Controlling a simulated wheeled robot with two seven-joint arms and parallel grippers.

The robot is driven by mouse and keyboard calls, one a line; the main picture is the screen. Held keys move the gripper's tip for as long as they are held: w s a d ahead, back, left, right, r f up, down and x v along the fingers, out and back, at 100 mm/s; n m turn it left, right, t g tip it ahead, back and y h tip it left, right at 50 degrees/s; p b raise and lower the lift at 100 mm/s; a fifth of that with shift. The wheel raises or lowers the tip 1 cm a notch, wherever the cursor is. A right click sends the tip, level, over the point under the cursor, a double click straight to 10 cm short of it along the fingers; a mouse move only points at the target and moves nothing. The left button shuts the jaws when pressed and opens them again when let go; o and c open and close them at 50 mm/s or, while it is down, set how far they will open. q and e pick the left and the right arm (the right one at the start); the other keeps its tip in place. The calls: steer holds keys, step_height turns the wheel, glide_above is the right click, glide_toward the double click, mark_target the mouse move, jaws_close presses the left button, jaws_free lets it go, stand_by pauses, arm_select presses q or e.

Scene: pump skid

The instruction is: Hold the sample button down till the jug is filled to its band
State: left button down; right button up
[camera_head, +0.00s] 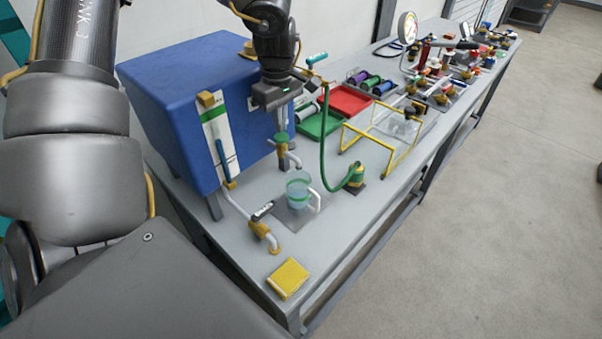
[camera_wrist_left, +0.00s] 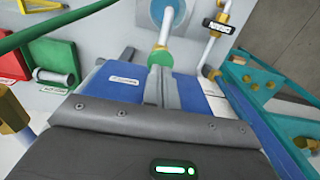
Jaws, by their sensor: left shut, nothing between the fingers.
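The clear jug (camera_head: 298,188) with a green band and white handle stands on a grey plate under the spout of the blue tank (camera_head: 180,90). It looks tinted pale blue inside; its exact level is hard to read. It also shows beyond the button in the wrist view (camera_wrist_left: 166,12). The green sample button (camera_wrist_left: 150,59) sits on top of the tap above the jug. My left gripper (camera_head: 281,136) points down with shut, empty fingers, its tips at the button and seemingly touching it. They largely hide the button in the head view. My right gripper is out of view.
A second, labelled tap (camera_head: 262,230) stands left of the jug, near a yellow block (camera_head: 288,278). A green hose (camera_head: 325,150) arches right of my gripper. Green (camera_head: 318,124) and red (camera_head: 347,100) trays and a yellow frame (camera_head: 385,140) lie beyond. The front-right bench edge is clear.

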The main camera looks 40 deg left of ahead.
arm_select(q)
steer(key=shift+f, duration=0.1)
stand_by(0.3)
steer(key=shift+f+b, duration=1.05)
steer(key=shift+b, duration=0.05)
stand_by(2.4)
steer(key=shift+r+p, duration=0.95)
steer(key=shift+r, duration=0.3)
steer(key=shift+f, duration=0.25)
